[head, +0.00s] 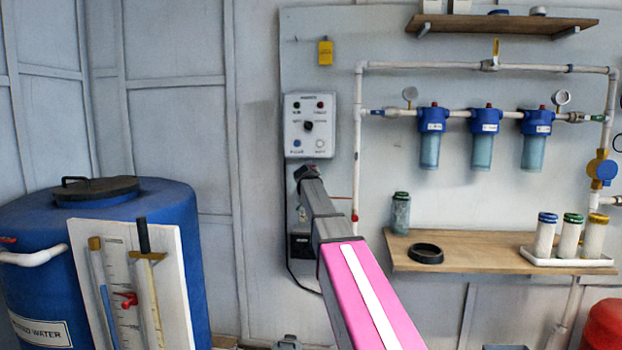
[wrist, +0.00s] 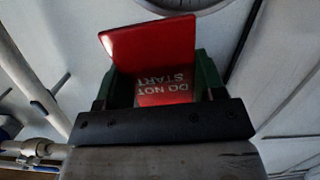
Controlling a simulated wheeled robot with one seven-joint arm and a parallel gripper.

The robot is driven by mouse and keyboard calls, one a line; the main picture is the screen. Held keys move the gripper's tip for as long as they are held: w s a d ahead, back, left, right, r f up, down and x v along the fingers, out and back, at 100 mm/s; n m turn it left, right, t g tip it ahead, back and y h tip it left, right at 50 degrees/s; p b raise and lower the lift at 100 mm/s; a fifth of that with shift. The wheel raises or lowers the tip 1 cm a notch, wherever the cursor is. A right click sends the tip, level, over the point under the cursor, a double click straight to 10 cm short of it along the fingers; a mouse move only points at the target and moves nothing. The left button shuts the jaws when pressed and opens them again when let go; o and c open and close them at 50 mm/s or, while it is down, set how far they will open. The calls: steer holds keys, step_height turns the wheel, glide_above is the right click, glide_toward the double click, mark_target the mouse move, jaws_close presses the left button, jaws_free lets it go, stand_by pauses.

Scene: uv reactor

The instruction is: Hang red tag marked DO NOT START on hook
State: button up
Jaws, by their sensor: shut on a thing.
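The red tag (wrist: 148,46) shows in the wrist view, with white letters DO NOT START upside down on its lower part. It looks bent or made of two faces, the upper one plain red. My gripper (wrist: 158,78) is shut on the tag, with a green finger at each side of it. In the head view my gripper (head: 308,172) is at the far end of my arm, just below the grey control box; the tag is hidden there.
The control box (head: 310,125) with knob and lights is on the wall panel, a yellow tag (head: 326,52) above it. A white pipe (head: 358,140) runs close to its right. A wooden shelf (head: 465,252) and blue filters (head: 432,120) are further right. A blue tank (head: 195,250) stands left.

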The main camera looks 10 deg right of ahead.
steer(key=o, duration=1)
steer(key=shift+c, duration=0.2)
steer(key=shift+s, duration=0.1)
steer(key=v, duration=1)
steer(key=s+f+g+y, duration=0.1)
steer(key=s+f+g, duration=0.45)
steer(key=f, duration=0.95)
steer(key=s+f+g+y, duration=0.1)
steer(key=s+f+g, duration=0.1)
steer(key=s+f, duration=0.95)
steer(key=s+a+f+g+y, duration=0.1)
steer(key=s+f+g, duration=0.2)
steer(key=s+f, duration=0.7)
steer(key=s+f+n+g+y, duration=0.1)
steer(key=s+f+g, duration=0.3)
steer(key=s+f, duration=0.6)
step_height(320, 180, down, 5)
steer(key=shift+a+r+y, duration=0.1)
steer(key=shift+a+y, duration=0.3)
